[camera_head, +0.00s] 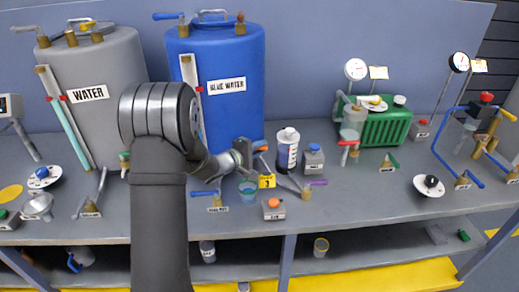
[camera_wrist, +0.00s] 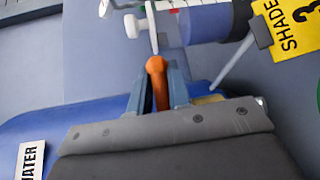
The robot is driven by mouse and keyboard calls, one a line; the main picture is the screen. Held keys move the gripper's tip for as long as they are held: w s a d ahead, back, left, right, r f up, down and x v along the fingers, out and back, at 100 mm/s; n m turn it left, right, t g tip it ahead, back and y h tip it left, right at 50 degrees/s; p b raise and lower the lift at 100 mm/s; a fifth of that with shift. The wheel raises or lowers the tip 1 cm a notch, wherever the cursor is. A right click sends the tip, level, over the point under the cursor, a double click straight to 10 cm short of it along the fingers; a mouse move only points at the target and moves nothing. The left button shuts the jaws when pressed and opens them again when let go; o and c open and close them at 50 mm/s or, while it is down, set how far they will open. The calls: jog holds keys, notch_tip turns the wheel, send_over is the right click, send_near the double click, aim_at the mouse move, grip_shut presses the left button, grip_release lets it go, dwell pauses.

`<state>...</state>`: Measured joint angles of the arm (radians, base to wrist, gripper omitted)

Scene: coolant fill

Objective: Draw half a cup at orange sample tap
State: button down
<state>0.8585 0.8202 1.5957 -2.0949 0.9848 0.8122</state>
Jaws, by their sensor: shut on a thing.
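My gripper (camera_head: 250,150) is at the front of the blue BLUE WATER tank (camera_head: 222,85), shut on the orange tap handle (camera_head: 261,149). In the wrist view the orange handle (camera_wrist: 157,80) stands between my two fingers (camera_wrist: 157,92). A small clear cup with blue in its lower part (camera_head: 248,192) stands on the bench below the gripper. The tap's spout is mostly hidden by my gripper.
A yellow tag (camera_head: 267,181) marked 3 is right of the cup; it reads SHADE 3 in the wrist view (camera_wrist: 288,25). The grey WATER tank (camera_head: 95,90) stands left.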

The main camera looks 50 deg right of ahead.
jog(key=shift+w+d+n+t, duration=0.15)
jog(key=shift+n+t, duration=0.45)
jog(key=shift+t, duration=0.3)
jog(key=c, duration=1.3)
grip_release()
jog(key=shift+c, duration=0.2)
jog(key=a+r, duration=0.2)
jog(key=a, duration=1.5)
jog(key=shift+a+r, duration=0.15)
jog(key=shift+r, duration=0.1)
jog(key=d, duration=0.5)
jog(key=d+f, duration=0.1)
jog(key=d, duration=0.5)
jog(key=d+f, duration=0.1)
jog(key=d, duration=0.5)
jog(key=shift+d+f, duration=0.15)
jog(key=shift+f, duration=0.1)
